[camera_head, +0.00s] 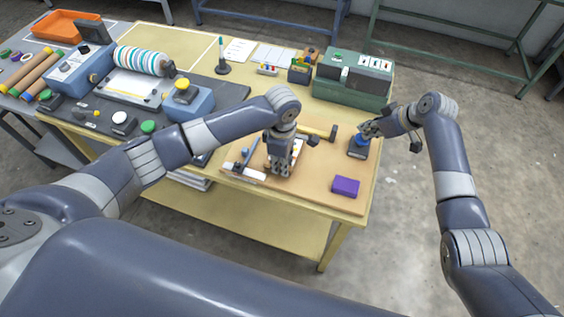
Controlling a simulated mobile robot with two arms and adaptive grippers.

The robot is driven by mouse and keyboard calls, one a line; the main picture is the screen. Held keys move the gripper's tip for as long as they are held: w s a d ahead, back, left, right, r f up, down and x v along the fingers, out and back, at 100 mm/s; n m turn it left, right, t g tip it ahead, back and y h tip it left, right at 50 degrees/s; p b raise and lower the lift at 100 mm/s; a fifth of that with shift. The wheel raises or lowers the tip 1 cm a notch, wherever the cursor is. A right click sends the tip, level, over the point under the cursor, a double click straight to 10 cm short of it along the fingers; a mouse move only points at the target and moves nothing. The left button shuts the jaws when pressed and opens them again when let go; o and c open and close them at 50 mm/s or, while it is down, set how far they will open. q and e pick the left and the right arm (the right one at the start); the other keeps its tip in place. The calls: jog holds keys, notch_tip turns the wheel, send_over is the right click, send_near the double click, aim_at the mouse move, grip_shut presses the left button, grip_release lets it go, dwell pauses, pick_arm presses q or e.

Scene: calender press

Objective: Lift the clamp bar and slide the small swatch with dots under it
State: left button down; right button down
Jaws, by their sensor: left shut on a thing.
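My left gripper (279,170) points down over the tan board at the front right of the yellow table. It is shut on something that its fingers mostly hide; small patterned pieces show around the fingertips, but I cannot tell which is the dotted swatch. My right gripper (368,131) is at a blue-topped dark block (357,151) on the board's right side; whether its fingers are open or shut is unclear. The press (85,72) stands at the left with a striped roll (139,60) and a white sheet (133,84). I cannot make out the clamp bar for certain.
A purple block (345,187) lies at the board's front right. A yellow bar with a dark end (318,132) lies behind my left gripper. A green machine (353,76) stands at the back right. Knobs (122,122) line the press's front.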

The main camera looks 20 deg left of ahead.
jog(key=shift+s+f, duration=0.15)
jog(key=shift+f, duration=1.5)
